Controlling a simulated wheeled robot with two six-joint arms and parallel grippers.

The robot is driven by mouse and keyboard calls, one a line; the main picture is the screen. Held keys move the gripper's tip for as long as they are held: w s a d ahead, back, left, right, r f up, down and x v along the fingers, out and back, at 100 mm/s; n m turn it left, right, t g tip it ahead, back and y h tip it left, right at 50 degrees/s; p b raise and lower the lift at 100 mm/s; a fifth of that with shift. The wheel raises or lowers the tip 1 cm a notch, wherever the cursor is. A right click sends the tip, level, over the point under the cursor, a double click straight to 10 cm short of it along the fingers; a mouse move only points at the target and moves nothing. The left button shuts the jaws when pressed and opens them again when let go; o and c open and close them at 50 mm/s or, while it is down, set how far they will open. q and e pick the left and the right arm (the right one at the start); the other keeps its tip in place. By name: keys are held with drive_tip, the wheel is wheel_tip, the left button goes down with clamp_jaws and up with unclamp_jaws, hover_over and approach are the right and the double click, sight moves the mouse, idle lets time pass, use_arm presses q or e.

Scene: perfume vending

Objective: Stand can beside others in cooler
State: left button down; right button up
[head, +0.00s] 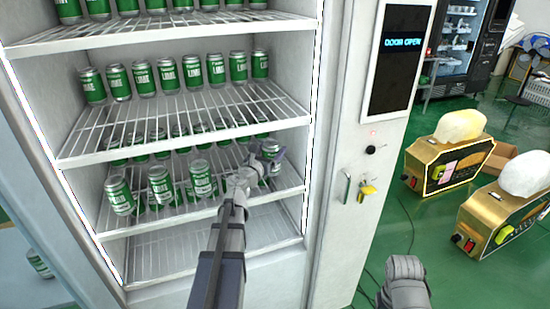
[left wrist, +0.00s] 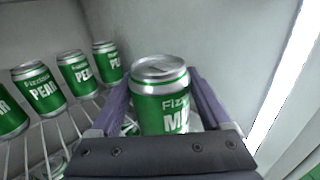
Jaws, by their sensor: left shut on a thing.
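My left gripper (head: 268,159) reaches into the open cooler at the right end of the third shelf. In the left wrist view its two purple fingers (left wrist: 168,112) are shut on a green and silver can (left wrist: 160,95), which stands upright. In the head view this can (head: 270,146) is partly hidden by the gripper. Other cans (head: 160,184) stand in rows on the same shelf to its left. In the left wrist view, several PEAR cans (left wrist: 76,72) stand left of the held can, apart from it. My right gripper's fingers are not visible.
The wire shelf (head: 285,180) has a front rail. The cooler's right wall (left wrist: 240,50) is close beside the gripper. LIME cans (head: 193,72) fill the shelf above. The bottom shelf (head: 170,255) looks empty. Another can (head: 40,263) shows at far left.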

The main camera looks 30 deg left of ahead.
use_arm(q)
drive_tip(key=shift+s+a+f, duration=0.1)
drive_tip(key=shift+s+f, duration=0.1)
drive_tip(key=shift+f, duration=0.5)
drive_tip(key=shift+w+r, duration=0.1)
drive_tip(key=shift+w, duration=0.05)
drive_tip(key=shift+f+b, duration=0.2)
drive_tip(key=shift+b, duration=0.1)
unclamp_jaws()
drive_tip(key=shift+r, duration=0.1)
